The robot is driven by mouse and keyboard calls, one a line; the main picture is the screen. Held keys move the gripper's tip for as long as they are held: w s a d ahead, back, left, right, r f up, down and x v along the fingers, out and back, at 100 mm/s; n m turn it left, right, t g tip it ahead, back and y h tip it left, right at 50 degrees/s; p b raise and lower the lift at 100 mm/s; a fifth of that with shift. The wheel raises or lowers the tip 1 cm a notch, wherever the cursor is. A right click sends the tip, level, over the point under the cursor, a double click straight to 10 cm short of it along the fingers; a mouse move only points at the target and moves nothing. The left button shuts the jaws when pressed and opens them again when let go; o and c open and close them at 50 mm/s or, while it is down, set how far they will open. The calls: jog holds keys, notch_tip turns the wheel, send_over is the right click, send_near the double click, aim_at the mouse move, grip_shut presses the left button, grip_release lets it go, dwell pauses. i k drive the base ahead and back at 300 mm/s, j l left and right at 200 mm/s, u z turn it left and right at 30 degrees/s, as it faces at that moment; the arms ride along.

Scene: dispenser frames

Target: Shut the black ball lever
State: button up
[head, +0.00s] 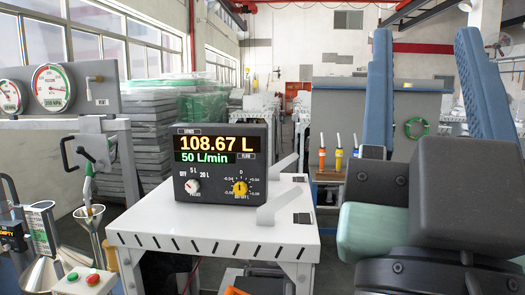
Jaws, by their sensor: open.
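Two small dark levers show at the left in the head view. One black curved lever (85,153) sits beside a grey valve body (98,149) above a metal funnel (90,213). Another black curved handle (11,188) is at the far left edge. No ball end can be made out on either, so I cannot tell which is the black ball lever, nor whether it is open or shut. My gripper's fingers are not in view.
A meter (225,160) reading 108.67 L and 50 L/min stands on a white cart (215,230). Pressure gauges (51,87) are at upper left. A red-and-green button box (85,282) is at lower left. Large dark and teal parts fill the right.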

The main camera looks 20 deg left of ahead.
aim_at(80, 150)
jog(key=k+u, duration=0.3)
jog(key=k+l+u, duration=0.1)
jog(key=u, duration=1.15)
